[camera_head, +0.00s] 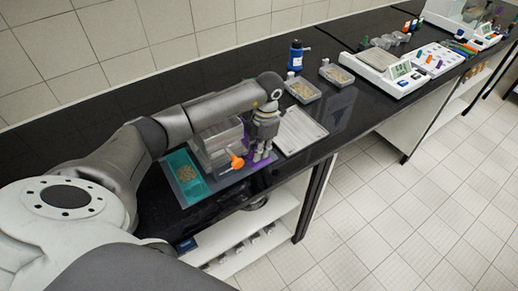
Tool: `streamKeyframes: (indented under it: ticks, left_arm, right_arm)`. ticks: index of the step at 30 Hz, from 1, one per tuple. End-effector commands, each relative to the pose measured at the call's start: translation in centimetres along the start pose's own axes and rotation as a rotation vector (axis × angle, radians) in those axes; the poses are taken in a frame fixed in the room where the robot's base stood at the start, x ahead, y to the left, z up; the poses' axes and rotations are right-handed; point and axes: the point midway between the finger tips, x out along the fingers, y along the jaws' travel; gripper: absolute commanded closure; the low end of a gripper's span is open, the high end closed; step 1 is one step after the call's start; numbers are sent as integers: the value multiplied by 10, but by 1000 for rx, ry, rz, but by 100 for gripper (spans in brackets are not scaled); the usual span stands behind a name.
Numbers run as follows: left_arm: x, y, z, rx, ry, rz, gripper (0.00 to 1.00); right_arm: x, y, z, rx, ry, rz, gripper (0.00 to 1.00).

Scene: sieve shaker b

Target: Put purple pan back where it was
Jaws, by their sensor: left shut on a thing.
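The purple pan (250,168) shows as a small purple patch low at my left gripper, mostly hidden by the gripper and the things beside it. My left gripper (262,158) points down from the arm and is shut on the purple pan. It is at the front part of the counter, just right of a stack of clear sieve boxes. I cannot tell whether the pan touches the surface under it. My right gripper is not in view.
The clear box stack (216,146) and an orange-handled tool (236,160) stand close left of the gripper. A teal pan (184,178) with brown grains lies further left. A pale tray (299,131) lies right. Two grain trays (303,91), a blue-labelled bottle (295,60) and a scale (388,74) stand behind.

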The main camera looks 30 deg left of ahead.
Motion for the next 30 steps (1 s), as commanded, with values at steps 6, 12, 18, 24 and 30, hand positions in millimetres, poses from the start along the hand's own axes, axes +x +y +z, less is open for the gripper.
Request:
streamKeyframes:
  ticks: [6,12,18,24,30]
  left_arm:
    - [0,0,0,0,0,0,64]
    - [0,0,0,0,0,0,62]
    - [-3,0,0,0,-1,-1,62]
    - [-24,1,1,0,-8,3,62]
    - [-72,1,1,0,-8,3,62]
  right_arm:
    - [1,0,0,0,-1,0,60]
    - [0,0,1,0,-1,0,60]
    - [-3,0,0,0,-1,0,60]
    - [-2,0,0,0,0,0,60]
    - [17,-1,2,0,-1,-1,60]
